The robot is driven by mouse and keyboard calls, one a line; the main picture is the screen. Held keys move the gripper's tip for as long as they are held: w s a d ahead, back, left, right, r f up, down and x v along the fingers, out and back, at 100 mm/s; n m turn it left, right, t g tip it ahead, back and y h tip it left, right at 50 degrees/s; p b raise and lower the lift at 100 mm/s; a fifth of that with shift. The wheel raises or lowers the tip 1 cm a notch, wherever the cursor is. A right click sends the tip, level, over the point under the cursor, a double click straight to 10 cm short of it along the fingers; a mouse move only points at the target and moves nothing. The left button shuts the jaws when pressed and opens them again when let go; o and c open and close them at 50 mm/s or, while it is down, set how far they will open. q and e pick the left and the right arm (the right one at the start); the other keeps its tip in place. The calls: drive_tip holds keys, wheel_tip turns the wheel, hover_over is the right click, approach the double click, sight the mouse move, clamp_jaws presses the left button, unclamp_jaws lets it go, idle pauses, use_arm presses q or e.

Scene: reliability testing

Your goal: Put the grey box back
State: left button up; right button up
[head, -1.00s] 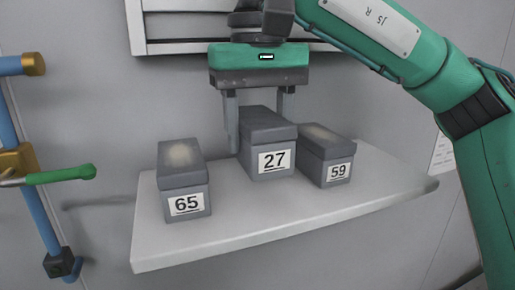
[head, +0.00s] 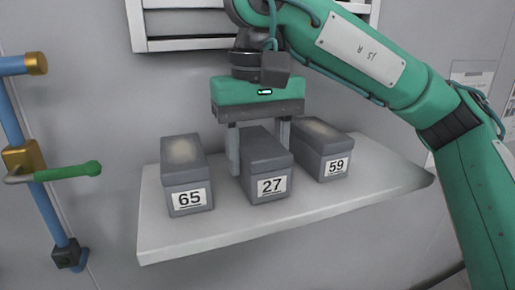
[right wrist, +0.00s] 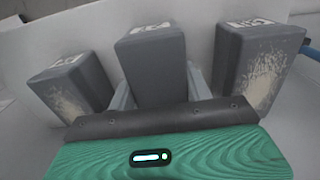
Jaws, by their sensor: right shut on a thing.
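The grey box labelled 27 (head: 266,169) is between the two fingers of my right gripper (head: 258,150), which is shut on its sides. It stands over the shelf (head: 300,210), between two similar boxes, and looks upright. Its base appears to be at shelf level, though I cannot tell whether it rests there. In the right wrist view, the box (right wrist: 152,65) is in the middle between the fingers. My left gripper is not in view.
The grey box 65 (head: 186,178) stands on the left of the shelf and the grey box 59 (head: 325,150) on the right. Louvred slats (head: 185,25) are on the wall above. A blue pipe with a green-handled lever (head: 70,172) is at the left. The shelf front is clear.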

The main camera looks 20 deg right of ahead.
sight(258, 140)
drive_tip(key=shift+f, duration=0.2)
drive_tip(key=o, duration=1.3)
drive_tip(key=shift+w, duration=0.1)
drive_tip(key=shift+r, duration=0.1)
drive_tip(key=shift+r+b, duration=0.45)
drive_tip(key=shift+r, duration=5.65)
